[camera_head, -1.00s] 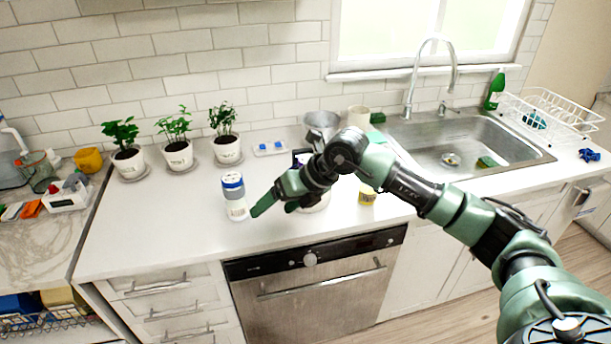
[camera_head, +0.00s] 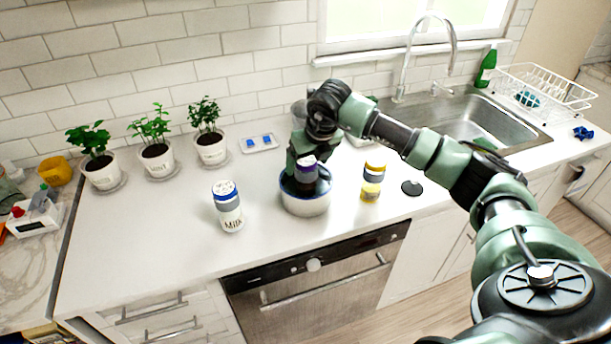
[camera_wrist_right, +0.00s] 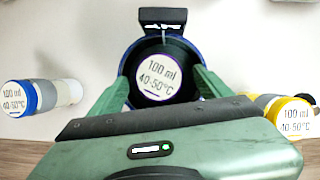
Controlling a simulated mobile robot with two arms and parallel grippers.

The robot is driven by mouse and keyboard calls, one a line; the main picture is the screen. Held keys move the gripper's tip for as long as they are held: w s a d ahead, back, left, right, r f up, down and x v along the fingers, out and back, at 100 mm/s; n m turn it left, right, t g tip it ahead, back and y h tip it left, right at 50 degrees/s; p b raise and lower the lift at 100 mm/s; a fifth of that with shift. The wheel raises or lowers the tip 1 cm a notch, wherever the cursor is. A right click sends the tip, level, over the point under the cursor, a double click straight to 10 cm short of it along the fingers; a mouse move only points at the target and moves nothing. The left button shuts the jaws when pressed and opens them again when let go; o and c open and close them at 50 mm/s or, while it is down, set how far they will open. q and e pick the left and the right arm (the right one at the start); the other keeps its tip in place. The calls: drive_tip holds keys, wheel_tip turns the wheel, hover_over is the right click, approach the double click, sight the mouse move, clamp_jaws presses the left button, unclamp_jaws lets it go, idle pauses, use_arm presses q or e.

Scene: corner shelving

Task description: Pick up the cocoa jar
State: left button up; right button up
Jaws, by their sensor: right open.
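A dark jar with a purple band and a white top (camera_head: 306,162), likely the cocoa jar, shows at the blue-lined white bowl (camera_head: 304,207). It seems to stand inside the bowl. In the right wrist view its round top (camera_wrist_right: 160,79) reads "100 ml 40-50°C", with a blue rim around it. My right gripper (camera_head: 304,176) is over the bowl, pointing down. In the wrist view its open green fingers (camera_wrist_right: 161,85) lie on either side of the jar; whether they touch it I cannot tell. My left gripper is not in view.
A milk jar (camera_head: 228,207) stands left of the bowl and a yellow-lidded jar (camera_head: 373,182) right of it. A black disc (camera_head: 411,188) lies farther right. Potted plants (camera_head: 155,153) and a small tray (camera_head: 259,143) stand behind.

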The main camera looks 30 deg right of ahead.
drive_tip(key=p+x, duration=0.2)
drive_tip(key=x, duration=0.2)
drive_tip(key=shift+w+f, duration=0.2)
drive_tip(key=shift+f, duration=0.1)
drive_tip(key=c, duration=1.5)
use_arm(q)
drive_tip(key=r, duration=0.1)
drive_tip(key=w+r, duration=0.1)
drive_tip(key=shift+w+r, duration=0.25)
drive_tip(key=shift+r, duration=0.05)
use_arm(e)
drive_tip(key=shift+w, duration=0.1)
clamp_jaws()
